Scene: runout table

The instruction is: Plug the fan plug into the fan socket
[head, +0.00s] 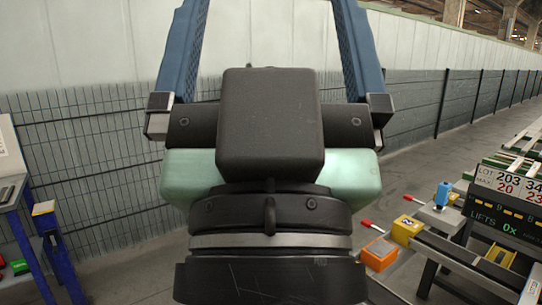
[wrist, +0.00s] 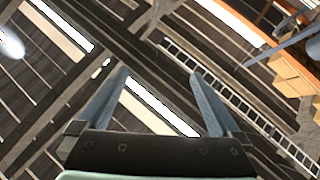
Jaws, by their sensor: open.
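My gripper (head: 268,8) fills the middle of the head view, raised with its two blue fingers spread wide and nothing between them. In the wrist view my gripper (wrist: 160,72) is also open and empty, with the roof structure behind it. I cannot make out a fan plug or a fan socket in either view. My gripper and wrist hide the centre of the head view.
On the right are an orange box (head: 380,254), a yellow box (head: 406,229) marked 2, a blue-topped fixture (head: 442,196) and a display board (head: 506,205) on metal frames. A blue bench (head: 18,190) stands left. A mesh fence (head: 95,165) runs behind.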

